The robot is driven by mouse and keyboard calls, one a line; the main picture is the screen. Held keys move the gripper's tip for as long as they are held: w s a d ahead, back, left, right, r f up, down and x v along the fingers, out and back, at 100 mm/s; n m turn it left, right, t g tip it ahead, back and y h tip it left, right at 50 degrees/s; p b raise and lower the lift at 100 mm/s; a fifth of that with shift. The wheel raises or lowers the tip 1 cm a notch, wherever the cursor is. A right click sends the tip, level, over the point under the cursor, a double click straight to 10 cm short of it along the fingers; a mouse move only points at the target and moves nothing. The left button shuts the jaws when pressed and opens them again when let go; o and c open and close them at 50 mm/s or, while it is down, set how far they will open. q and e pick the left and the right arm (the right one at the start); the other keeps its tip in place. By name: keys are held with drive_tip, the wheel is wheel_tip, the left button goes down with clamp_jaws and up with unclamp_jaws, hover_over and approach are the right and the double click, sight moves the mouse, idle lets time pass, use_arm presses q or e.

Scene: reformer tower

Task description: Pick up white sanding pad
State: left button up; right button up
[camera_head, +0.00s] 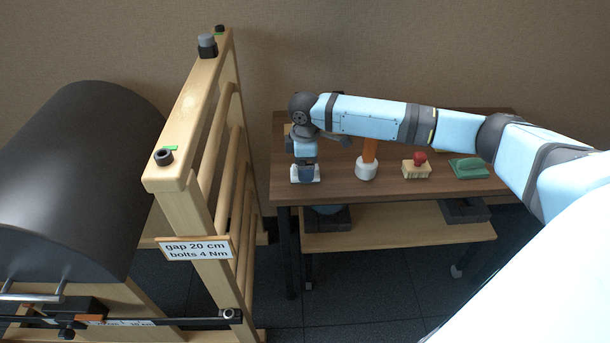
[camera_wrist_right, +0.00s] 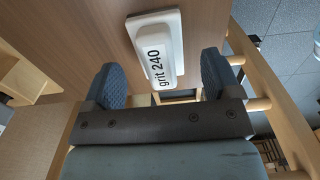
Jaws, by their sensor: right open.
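The white sanding pad (camera_wrist_right: 155,45), marked "grit 240", lies on the brown table. In the right wrist view it is just beyond the fingertips, between the lines of the two fingers and slightly tilted in the picture. In the head view the pad (camera_head: 315,178) shows at the table's left front, partly hidden by my gripper. My right gripper (camera_wrist_right: 163,78) is open and empty, with one finger on each side. In the head view the right gripper (camera_head: 306,172) points down over the pad; contact cannot be told. My left gripper is not in view.
On the table (camera_head: 340,190) stand an orange-handled mallet (camera_head: 367,165), a wooden block with a red knob (camera_head: 416,167) and a green pad (camera_head: 468,167). A wooden ladder frame (camera_head: 185,190) rises close to the table's left. A lower shelf (camera_head: 400,232) holds dark trays.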

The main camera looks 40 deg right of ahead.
drive_tip(key=shift+f, duration=1.25)
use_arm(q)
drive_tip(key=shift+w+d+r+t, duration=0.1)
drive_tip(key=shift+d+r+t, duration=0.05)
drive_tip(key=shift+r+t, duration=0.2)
use_arm(e)
drive_tip(key=shift+r, duration=0.1)
drive_tip(key=c, duration=1)
drive_tip(key=shift+r, duration=0.1)
use_arm(q)
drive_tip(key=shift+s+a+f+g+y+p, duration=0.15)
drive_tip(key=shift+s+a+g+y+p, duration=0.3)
drive_tip(key=shift+p, duration=1.9)
use_arm(e)
drive_tip(key=shift+r, duration=9.9)
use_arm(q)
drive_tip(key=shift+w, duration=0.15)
